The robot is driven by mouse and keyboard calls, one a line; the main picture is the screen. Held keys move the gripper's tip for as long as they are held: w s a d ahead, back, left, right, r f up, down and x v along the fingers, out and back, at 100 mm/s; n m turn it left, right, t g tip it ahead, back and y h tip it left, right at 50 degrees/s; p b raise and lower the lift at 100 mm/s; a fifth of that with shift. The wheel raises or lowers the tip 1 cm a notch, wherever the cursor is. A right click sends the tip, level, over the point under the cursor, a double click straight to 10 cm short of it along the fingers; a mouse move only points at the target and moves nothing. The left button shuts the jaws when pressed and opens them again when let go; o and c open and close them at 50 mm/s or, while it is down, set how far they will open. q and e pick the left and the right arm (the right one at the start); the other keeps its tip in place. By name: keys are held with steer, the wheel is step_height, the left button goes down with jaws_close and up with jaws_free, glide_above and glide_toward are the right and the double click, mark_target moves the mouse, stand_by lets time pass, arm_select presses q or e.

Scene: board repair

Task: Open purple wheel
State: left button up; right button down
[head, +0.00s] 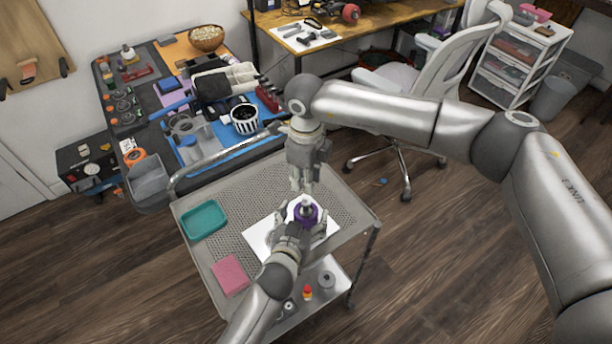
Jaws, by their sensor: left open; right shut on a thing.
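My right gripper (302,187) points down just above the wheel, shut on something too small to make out.
A teal tray (204,221) and a pink block (230,276) lie on the cart's perforated shelf (345,212). Small bottles stand on the lower shelf.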

arm_select(q)
steer(key=v, duration=0.9)
steer(key=shift+s+a+r, duration=0.1)
steer(key=shift+s+a, duration=0.05)
steer(key=shift+s, duration=0.15)
steer(key=shift+a, duration=0.1)
